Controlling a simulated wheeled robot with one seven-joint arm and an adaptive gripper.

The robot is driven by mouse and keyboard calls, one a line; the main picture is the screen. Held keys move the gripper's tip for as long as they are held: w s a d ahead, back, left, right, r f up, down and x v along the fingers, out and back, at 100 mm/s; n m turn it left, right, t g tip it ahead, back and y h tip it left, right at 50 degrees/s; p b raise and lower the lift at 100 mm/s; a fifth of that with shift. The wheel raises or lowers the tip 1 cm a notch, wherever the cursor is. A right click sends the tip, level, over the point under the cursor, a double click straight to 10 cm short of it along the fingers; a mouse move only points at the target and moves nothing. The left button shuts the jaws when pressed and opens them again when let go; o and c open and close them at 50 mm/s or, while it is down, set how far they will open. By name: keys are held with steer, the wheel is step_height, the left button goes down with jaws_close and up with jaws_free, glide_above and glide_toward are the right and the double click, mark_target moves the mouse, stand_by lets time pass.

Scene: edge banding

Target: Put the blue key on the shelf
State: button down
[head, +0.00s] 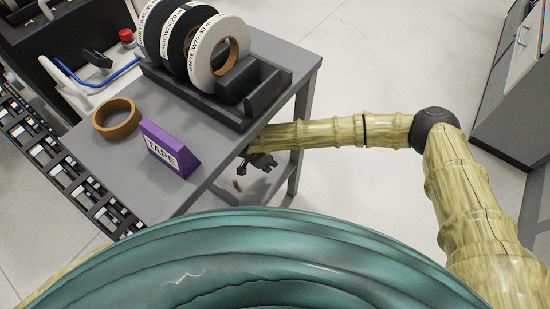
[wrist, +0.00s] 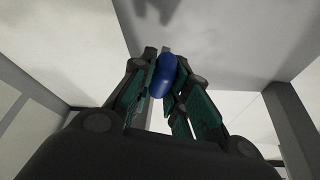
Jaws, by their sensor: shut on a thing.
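The blue key shows in the wrist view as a smooth, rounded blue piece (wrist: 163,75) between my fingertips. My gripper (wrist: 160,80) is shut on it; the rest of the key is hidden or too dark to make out. In the head view my gripper (head: 260,162) is beside the grey table's near edge, below its top, partly hidden by the table. The blue key cannot be made out there.
The grey table (head: 215,170) bears a purple TAPE sign (head: 168,148), a brown tape ring (head: 117,118) and a dark holder with several banding rolls (head: 218,52). A roller conveyor (head: 70,165) runs at left. A grey cabinet (head: 505,90) stands at right. Open floor (head: 385,55) lies between.

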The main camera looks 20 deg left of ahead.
steer(key=w, duration=0.1)
steer(key=w+d, duration=0.1)
steer(key=w, duration=0.2)
steer(key=shift+w+d+f+b, duration=0.25)
steer(key=shift+w+d+b, duration=0.05)
steer(key=shift+w+f+b, duration=0.1)
steer(key=shift+f+b, duration=0.3)
steer(key=shift+f, duration=1.35)
steer(key=c, duration=1.4)
jaws_free()
steer(key=p+v, duration=0.2)
steer(key=v, duration=1)
